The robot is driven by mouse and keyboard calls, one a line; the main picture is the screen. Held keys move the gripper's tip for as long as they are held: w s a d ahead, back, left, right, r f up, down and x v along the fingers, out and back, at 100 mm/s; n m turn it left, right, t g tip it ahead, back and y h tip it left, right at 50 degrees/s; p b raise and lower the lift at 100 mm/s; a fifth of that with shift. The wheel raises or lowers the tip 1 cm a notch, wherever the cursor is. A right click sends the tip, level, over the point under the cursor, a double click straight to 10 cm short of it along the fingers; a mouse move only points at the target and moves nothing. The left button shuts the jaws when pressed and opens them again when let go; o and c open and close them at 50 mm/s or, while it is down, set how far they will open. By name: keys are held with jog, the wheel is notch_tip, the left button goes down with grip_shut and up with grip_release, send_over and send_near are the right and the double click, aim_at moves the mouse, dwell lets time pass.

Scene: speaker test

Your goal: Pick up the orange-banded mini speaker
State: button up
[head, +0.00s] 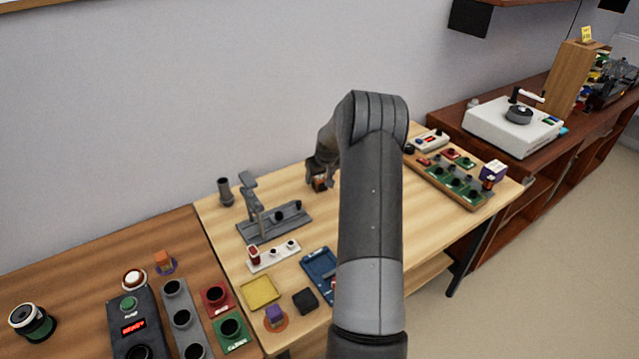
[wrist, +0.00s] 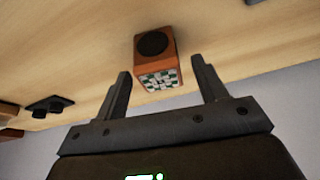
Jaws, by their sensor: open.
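In the wrist view, a small orange-brown box (wrist: 171,50) with a round black speaker face and a green-and-white checkered face sits on the light wood table. I cannot make out a separate orange band on it. My gripper (wrist: 160,72) is open, with its two fingers on either side of the box's near end and a gap on both sides. In the head view my gripper (head: 320,177) is low over the back of the table, and a bit of the orange box (head: 320,184) shows at the fingers. My arm hides part of the table.
A grey stand (head: 273,222) is left of my gripper. The wall is close behind.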

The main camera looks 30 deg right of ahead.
jog(key=shift+x, duration=1.3)
jog(key=shift+c, duration=0.2)
jog(key=c, duration=1.1)
